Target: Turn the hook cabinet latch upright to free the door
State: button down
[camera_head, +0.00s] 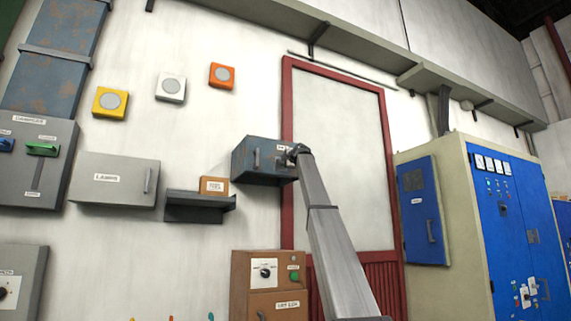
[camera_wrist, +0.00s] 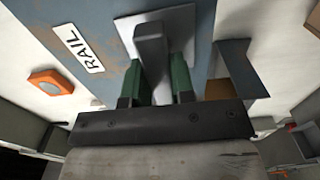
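The hook cabinet is the small blue-grey, worn box (camera_head: 255,160) on the wall, with a dark handle on its front. It fills the upper part of the wrist view as a blue, rust-marked face (camera_wrist: 112,20) with a label reading RAIL. The latch (camera_wrist: 152,45) is a grey lever on a pale plate, and the view is rolled, so its true angle is hard to tell. My gripper (camera_wrist: 160,85) has its green-padded fingers on both sides of the lever, with no clear gap. In the head view my gripper (camera_head: 294,153) is at the cabinet's right front and hides the latch.
A dark shelf (camera_head: 200,205) with a small orange-brown box (camera_head: 214,186) is left of the cabinet. A brown control box (camera_head: 270,265) stands below. A red-framed panel (camera_head: 340,150) is behind my arm.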

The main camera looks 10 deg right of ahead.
jog(key=shift+m, duration=0.3)
jog(key=m, duration=0.3)
jog(key=shift+m, duration=0.3)
jog(key=m, duration=0.4)
jog(key=shift+m, duration=0.3)
jog(key=m, duration=0.4)
jog(key=shift+m, duration=0.3)
jog(key=shift+f+m, duration=0.1)
jog(key=shift+m, duration=2.1)
jog(key=c, duration=1)
grip_release()
jog(key=shift+o, duration=0.2)
